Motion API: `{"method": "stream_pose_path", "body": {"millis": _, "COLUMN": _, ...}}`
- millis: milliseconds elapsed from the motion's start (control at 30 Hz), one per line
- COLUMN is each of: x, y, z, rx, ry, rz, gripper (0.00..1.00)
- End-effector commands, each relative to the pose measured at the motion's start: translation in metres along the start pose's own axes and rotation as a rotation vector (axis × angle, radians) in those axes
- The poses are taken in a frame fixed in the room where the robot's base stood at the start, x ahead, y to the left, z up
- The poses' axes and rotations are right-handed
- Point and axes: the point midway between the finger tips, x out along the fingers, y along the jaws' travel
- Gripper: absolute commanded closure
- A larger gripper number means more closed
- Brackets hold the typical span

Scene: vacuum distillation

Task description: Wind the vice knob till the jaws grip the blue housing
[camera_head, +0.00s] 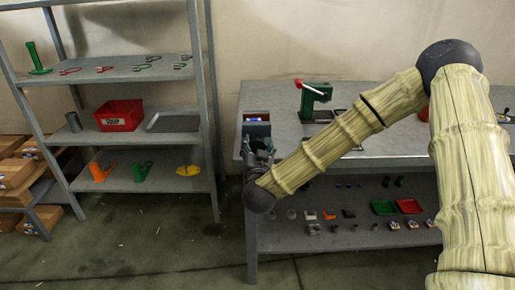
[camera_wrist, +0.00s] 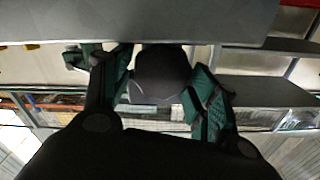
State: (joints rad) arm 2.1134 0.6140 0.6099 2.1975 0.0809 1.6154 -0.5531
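The vice (camera_head: 257,129) is a dark grey block at the left end of the bench. The blue housing (camera_head: 256,119) shows as a small blue and white patch at its top; I cannot tell whether the jaws touch it. My gripper (camera_head: 259,147) is at the vice's front side. In the wrist view, the dark grey, round vice knob (camera_wrist: 160,75) sits between the two green-padded fingers of my gripper (camera_wrist: 160,82). The jaws and housing are hidden in the wrist view.
A green device with a red handle (camera_head: 314,98) stands on the bench (camera_head: 400,143) right of the vice. Small parts and trays lie on the shelf below (camera_head: 300,240). A metal rack (camera_head: 150,105) with a red bin (camera_head: 119,115) stands left. Floor between is clear.

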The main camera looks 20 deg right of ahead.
Motion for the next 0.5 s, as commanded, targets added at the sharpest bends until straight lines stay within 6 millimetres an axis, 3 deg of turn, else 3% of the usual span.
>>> {"method": "stream_pose_path", "body": {"millis": 300, "x": -0.003, "y": 0.000, "z": 0.000, "rx": -0.001, "ry": -0.001, "rz": -0.001, "gripper": 0.40}}
{"method": "stream_pose_path", "body": {"millis": 500, "x": -0.026, "y": -0.001, "z": 0.001, "rx": -0.001, "ry": -0.003, "rz": -0.003, "gripper": 0.40}}
